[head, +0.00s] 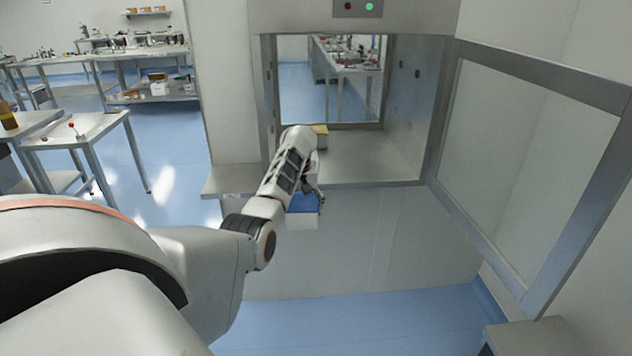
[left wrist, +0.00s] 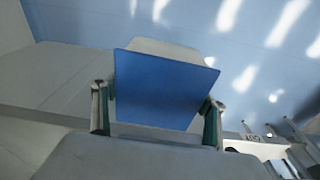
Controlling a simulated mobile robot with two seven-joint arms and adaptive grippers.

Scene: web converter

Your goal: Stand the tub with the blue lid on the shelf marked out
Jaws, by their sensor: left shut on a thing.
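The tub with the blue lid (head: 303,205) is in front of the hatch's front edge in the head view, its white body below the lid. My left gripper (head: 314,190) is shut on it. In the left wrist view the blue lid (left wrist: 165,88) faces the camera, with a finger of the left gripper (left wrist: 157,115) at each side. Part of the tub is hidden by the lid. A metal ledge (head: 228,181) extends left of the hatch opening; I cannot read any marking on it. My right gripper is not in view.
The hatch floor (head: 375,168) is mostly clear, with a yellow-topped box (head: 320,130) at its back left. An open glazed door (head: 490,150) stands on the right. Lab tables (head: 88,128) stand at the left.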

